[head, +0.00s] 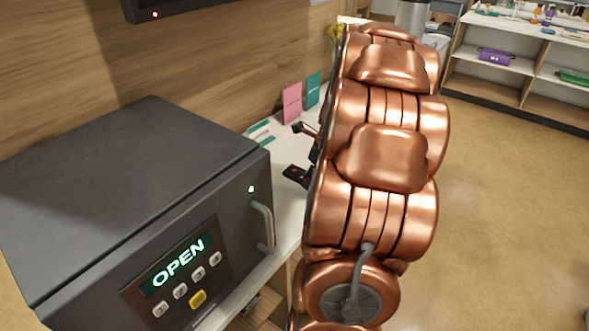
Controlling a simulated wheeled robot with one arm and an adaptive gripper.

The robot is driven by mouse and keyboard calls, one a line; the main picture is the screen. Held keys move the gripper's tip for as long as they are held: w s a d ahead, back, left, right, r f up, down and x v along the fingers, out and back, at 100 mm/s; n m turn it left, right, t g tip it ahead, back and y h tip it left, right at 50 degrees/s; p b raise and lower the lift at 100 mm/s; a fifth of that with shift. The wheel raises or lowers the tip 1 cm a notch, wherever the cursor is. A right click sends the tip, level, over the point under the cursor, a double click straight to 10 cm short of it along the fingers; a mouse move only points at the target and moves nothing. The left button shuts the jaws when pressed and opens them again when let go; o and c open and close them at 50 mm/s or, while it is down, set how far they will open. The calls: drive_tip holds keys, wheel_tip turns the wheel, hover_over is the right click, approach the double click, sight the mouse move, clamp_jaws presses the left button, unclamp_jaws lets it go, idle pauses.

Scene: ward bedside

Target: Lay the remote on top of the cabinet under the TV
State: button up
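The cabinet's white top (262,147) runs along the wooden wall below the TV (165,8), of which only the dark lower edge shows. A small black object with a red spot, which looks like the remote (295,173), shows just left of my arm, over the white top. Its right end is hidden, and I cannot tell whether it rests on the top or is held. My gripper (308,140) is mostly hidden behind my copper arm; only a dark part sticks out on the left, just above the remote. Its opening does not show.
A big dark box with a lit OPEN panel (180,262) fills the left front. Pink (292,103) and teal (313,90) cards stand on the white top, with yellow flowers (336,32) farther back. Shelves (500,62) stand at the far right; the floor (500,200) there is clear.

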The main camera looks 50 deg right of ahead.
sight(295, 173)
drive_tip(key=w, duration=0.3)
drive_tip(key=w+d, duration=0.1)
drive_tip(key=w, duration=0.4)
drive_tip(key=shift+w+d+f+p, duration=0.3)
drive_tip(key=shift+w+f+p, duration=0.05)
drive_tip(key=shift+f, duration=0.05)
drive_tip(key=shift+s+f, duration=0.15)
drive_tip(key=shift+f, duration=1.7)
drive_tip(key=shift+f, duration=0.1)
drive_tip(key=o, duration=1.3)
drive_tip(key=v, duration=1.2)
